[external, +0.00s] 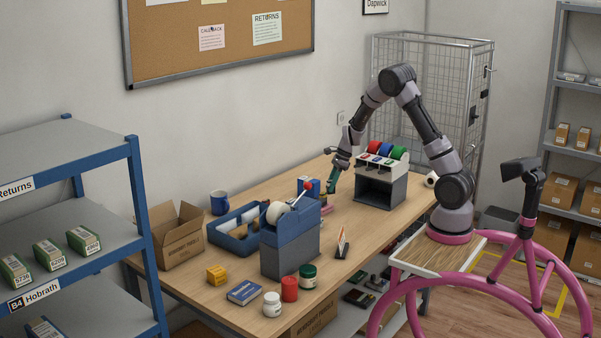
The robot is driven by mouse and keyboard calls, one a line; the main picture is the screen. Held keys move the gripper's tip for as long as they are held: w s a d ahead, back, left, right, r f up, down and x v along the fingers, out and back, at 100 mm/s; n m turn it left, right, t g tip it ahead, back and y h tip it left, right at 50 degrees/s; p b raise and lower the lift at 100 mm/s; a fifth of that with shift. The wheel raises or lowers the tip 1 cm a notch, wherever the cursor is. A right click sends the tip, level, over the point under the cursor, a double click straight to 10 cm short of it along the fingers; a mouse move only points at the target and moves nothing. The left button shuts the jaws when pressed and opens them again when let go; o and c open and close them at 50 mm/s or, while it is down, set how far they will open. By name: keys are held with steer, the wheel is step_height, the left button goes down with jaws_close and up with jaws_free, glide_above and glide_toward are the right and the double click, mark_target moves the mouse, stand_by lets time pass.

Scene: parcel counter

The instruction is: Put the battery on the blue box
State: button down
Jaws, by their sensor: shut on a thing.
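My gripper (332,179) is over the far part of the table, pointing down, to the left of the grey rack. It is shut on a small dark green thing (331,188), which seems to be the battery; it is too small here to be sure. A flat blue box (244,291) with a pale marking lies near the table's front edge, well away from my gripper.
The blue-grey tape dispenser (290,243) stands mid-table. Around the flat box are a yellow block (216,275), a white jar (272,304), a red can (289,289) and a green jar (307,275). A blue tray (230,240) and an open carton (178,240) stand left.

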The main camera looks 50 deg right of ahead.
steer(key=w+d+r+m+t+h, duration=0.25)
steer(key=w+d+m, duration=0.4)
steer(key=w, duration=0.55)
step_height(320, 180, up, 4)
steer(key=m+h, duration=0.1)
steer(key=m, duration=0.4)
glide_above(306, 178)
steer(key=s, duration=0.2)
steer(key=shift+g, duration=0.25)
steer(key=f, duration=0.8)
steer(key=shift+a+f, duration=0.25)
steer(key=shift+f, duration=0.1)
steer(key=c, duration=0.7)
jaws_free()
steer(key=shift+f, duration=0.15)
